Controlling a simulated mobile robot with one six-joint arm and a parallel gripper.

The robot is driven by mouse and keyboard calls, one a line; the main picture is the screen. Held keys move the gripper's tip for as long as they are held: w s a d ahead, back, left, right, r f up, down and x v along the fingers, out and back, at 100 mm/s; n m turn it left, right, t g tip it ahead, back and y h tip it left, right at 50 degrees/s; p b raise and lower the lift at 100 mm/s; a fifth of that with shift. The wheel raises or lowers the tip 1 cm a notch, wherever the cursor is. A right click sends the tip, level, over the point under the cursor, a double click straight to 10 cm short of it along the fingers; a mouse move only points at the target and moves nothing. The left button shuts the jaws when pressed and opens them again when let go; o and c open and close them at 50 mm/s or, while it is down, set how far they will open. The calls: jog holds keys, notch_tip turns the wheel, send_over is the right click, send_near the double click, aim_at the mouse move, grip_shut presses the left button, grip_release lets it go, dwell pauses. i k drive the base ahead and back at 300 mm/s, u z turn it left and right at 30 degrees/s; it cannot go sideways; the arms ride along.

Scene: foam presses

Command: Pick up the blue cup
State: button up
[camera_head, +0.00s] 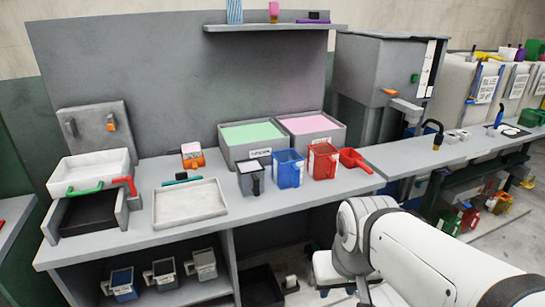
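A blue cup (287,170), square-sided and open at the top, stands upright on the grey workbench (140,225). It is between a dark grey cup (250,178) on its left and a red cup (322,161) on its right. The green-filled bin (251,153) is just behind it. My white arm (415,250) reaches in from the lower right, in front of the bench. My gripper does not show, and nothing of mine touches the blue cup.
A red scoop (355,160) lies right of the red cup. A pink-filled bin (310,124) stands behind. A shallow grey tray (188,212) is to the left. A wall shelf (275,27) hangs above. The bench strip before the cups is mostly clear.

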aim_at(287, 165)
jog(key=i, duration=0.85)
jog(key=z, duration=0.05)
